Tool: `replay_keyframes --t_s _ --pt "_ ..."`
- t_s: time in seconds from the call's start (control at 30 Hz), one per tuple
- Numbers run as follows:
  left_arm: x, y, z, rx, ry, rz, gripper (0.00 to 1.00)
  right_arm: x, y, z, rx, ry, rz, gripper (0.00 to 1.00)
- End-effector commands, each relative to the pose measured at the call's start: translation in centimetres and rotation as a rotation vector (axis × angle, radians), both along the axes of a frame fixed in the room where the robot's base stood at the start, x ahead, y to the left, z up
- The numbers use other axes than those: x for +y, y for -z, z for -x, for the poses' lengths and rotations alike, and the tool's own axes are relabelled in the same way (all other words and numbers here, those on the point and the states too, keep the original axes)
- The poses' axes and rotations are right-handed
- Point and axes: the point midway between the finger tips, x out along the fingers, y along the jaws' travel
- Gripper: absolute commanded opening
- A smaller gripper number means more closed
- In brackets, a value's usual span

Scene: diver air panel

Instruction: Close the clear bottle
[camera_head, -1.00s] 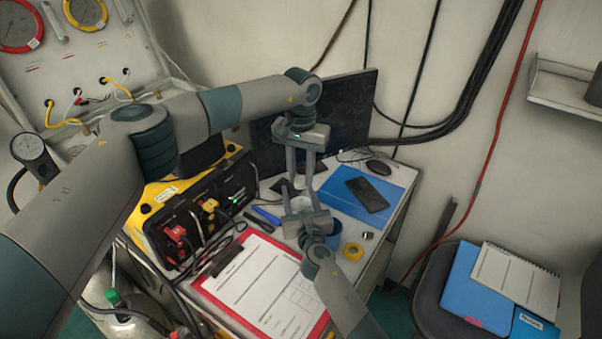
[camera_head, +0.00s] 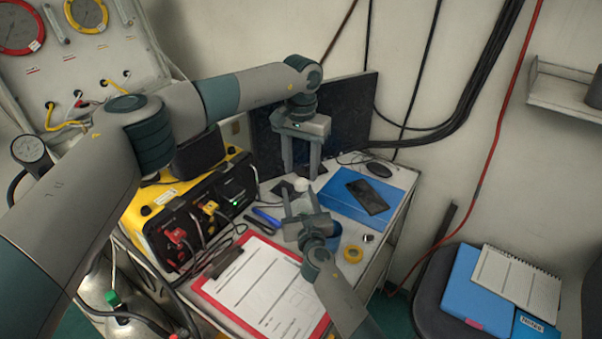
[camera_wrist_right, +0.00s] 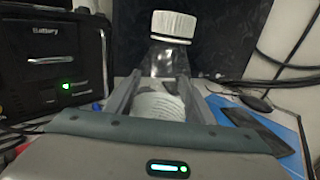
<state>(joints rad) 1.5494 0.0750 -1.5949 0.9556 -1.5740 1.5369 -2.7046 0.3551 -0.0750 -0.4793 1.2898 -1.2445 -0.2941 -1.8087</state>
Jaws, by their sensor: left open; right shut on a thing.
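The clear bottle (camera_wrist_right: 168,60) stands about upright in the right wrist view, with a white label (camera_wrist_right: 158,103) low on it. A white ribbed cap (camera_wrist_right: 174,24) sits on its neck; I cannot tell how tight it is. The cap also shows in the head view (camera_head: 301,184). My right gripper (camera_head: 303,212) is shut on the bottle's body, with one finger on each side. My left gripper (camera_head: 301,174) is open and empty, pointing down above the cap and apart from it. Its fingers do not show in the right wrist view.
A black and yellow battery unit (camera_head: 196,222) stands left of the bottle. A clipboard (camera_head: 262,285) lies in front. A blue folder (camera_head: 345,200) with a phone (camera_head: 366,195) lies to the right, near yellow tape (camera_head: 352,253). A dark screen (camera_head: 345,120) stands behind.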

Motion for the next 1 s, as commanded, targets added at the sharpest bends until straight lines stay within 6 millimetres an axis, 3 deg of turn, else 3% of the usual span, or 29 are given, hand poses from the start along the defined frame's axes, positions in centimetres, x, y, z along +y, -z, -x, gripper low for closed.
replay_keyframes --t_s 0.2,0.67,1.0 --pt "0.0 -1.2 0.0 0.001 0.0 0.0 0.46 0.0 0.1 0.0 0.002 0.0 0.0 0.0" --pt "0.0 -1.3 0.0 0.001 -0.04 0.0 0.43 0.0 0.1 0.0 0.001 0.0 0.0 0.0" --pt "-0.1 -1.6 0.0 0.001 -0.361 0.001 0.43 0.0 0.1 0.0 0.001 0.0 0.0 0.0"
